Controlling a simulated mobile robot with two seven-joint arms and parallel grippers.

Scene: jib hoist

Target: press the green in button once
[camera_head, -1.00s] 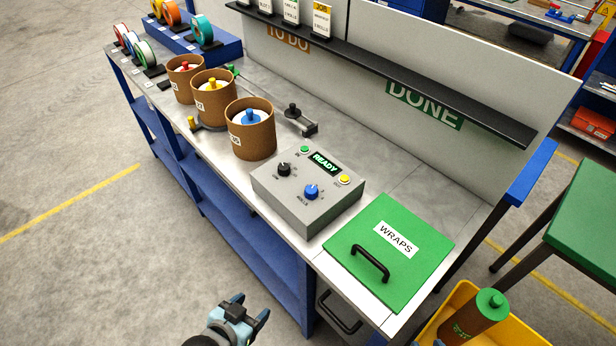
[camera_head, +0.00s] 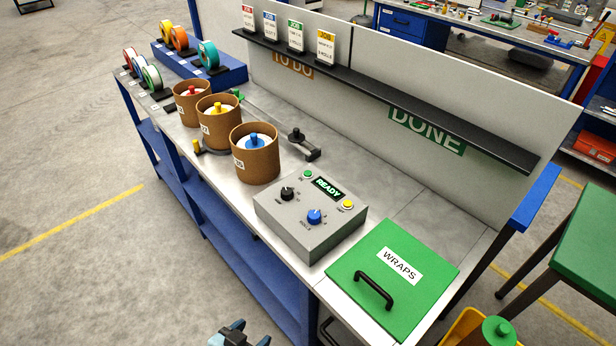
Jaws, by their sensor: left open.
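The grey control box (camera_head: 296,235) sits on the bench in the middle of the view. Its small green button (camera_head: 308,175) is at the back left of the top face, beside a display (camera_head: 328,189) that reads READY. A black knob (camera_head: 287,194), a blue knob (camera_head: 314,216) and a yellow button (camera_head: 347,205) are also on the top. My left gripper (camera_head: 250,338) is at the bottom edge, partly cut off, open and empty. It is in front of the bench, well apart from the box. My right gripper is not in view.
A green WRAPS lid (camera_head: 420,288) with a black handle (camera_head: 374,291) lies right of the box. Several brown canisters (camera_head: 257,167) stand to its left. A dark shelf (camera_head: 430,117) with cards runs behind. A yellow bin (camera_head: 459,328) is at the lower right. The floor at left is clear.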

